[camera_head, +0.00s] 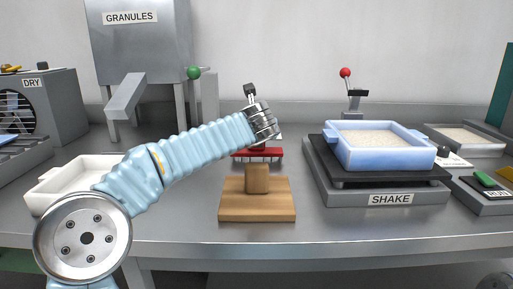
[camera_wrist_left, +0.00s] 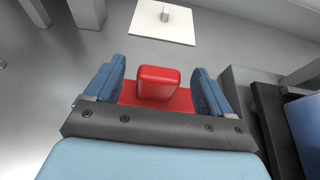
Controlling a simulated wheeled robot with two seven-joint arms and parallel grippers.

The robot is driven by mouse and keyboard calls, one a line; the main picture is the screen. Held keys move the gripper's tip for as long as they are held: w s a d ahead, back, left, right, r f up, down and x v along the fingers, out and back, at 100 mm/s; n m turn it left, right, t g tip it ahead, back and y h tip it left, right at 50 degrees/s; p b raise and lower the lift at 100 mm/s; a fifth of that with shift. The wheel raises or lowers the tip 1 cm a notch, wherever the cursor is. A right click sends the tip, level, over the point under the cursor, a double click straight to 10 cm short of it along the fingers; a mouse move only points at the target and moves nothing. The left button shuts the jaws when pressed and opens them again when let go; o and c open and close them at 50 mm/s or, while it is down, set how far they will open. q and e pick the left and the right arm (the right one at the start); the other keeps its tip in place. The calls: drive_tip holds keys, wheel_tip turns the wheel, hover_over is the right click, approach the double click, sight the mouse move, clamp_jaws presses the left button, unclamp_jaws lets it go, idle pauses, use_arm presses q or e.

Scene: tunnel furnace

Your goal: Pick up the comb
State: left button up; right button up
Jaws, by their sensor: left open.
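The red comb (camera_head: 256,153) lies on the steel table behind the wooden block, its raised handle hidden in the head view by my arm. In the left wrist view, the comb's red block handle (camera_wrist_left: 158,84) stands up from a flat red base. My left gripper (camera_wrist_left: 160,72) is open, with one blue finger on each side of the handle and visible gaps on both sides. Whether the fingers are low enough to flank the handle fully is hard to tell. In the head view the fingers are hidden behind my wrist. My right gripper is not in view.
A wooden block with a grip (camera_head: 257,207) stands in front of the comb. The SHAKE platform (camera_head: 390,197) with a blue tray of granules (camera_head: 384,157) stands to the right. A white tray (camera_head: 48,199) is at left, a granules dispenser (camera_head: 140,50) behind. A white plate (camera_wrist_left: 165,28) lies beyond the comb.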

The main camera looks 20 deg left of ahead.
use_arm(q)
drive_tip(key=shift+w, duration=0.1)
drive_tip(key=shift+c, duration=0.3)
clamp_jaws()
drive_tip(key=shift+r, duration=0.1)
